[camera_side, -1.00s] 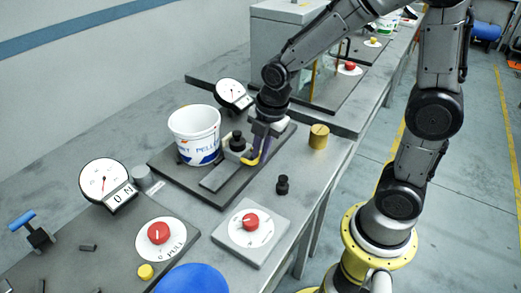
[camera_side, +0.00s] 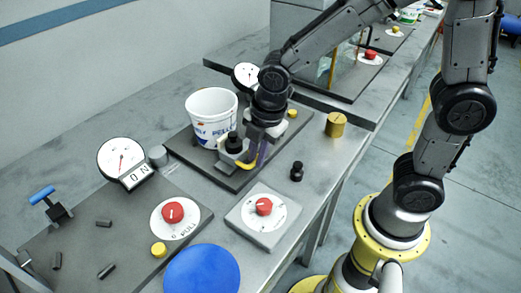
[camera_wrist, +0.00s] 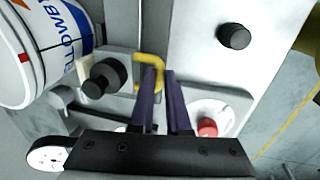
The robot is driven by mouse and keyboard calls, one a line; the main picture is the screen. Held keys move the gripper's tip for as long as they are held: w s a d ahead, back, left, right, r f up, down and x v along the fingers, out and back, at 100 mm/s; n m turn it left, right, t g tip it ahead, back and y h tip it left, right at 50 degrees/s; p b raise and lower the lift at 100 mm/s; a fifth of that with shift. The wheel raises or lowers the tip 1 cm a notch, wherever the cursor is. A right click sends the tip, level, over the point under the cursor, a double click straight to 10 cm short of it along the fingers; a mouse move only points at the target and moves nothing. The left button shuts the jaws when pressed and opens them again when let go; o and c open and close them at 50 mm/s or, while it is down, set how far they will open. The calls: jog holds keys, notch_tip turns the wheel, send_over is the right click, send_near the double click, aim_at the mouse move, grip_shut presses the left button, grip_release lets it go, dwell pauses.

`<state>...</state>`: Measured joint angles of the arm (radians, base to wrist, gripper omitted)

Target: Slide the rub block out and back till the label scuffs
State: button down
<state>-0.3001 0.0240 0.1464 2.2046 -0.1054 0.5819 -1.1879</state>
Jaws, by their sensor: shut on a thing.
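The rub block (camera_side: 232,158) is a pale block with a black knob and a yellow handle, on a dark baseboard beside the white bucket (camera_side: 210,103). It also shows in the wrist view (camera_wrist: 122,72). The printed label (camera_wrist: 66,38) wraps the bucket, with blue and red marks and large lettering. I cannot tell whether the block touches the label, and no scuff is clear. My gripper (camera_wrist: 160,76) has its purple fingers around the yellow handle (camera_wrist: 150,62) and is shut on it. In the side view my gripper (camera_side: 256,158) stands at the block's right side.
A small black knob (camera_side: 297,171) and a brass cylinder (camera_side: 335,124) stand to the right. A red-knob plate (camera_side: 264,207), a blue disc (camera_side: 202,272) and a dial gauge (camera_side: 121,158) are nearer.

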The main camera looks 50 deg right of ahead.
jog(key=c, duration=0.9)
grip_release()
jog(key=shift+r, duration=0.1)
jog(key=s+r, duration=0.1)
jog(key=r, duration=0.8)
jog(key=s+r, duration=0.1)
jog(key=r, duration=0.3)
jog(key=shift+s+r, duration=0.25)
jog(key=shift+s, duration=0.1)
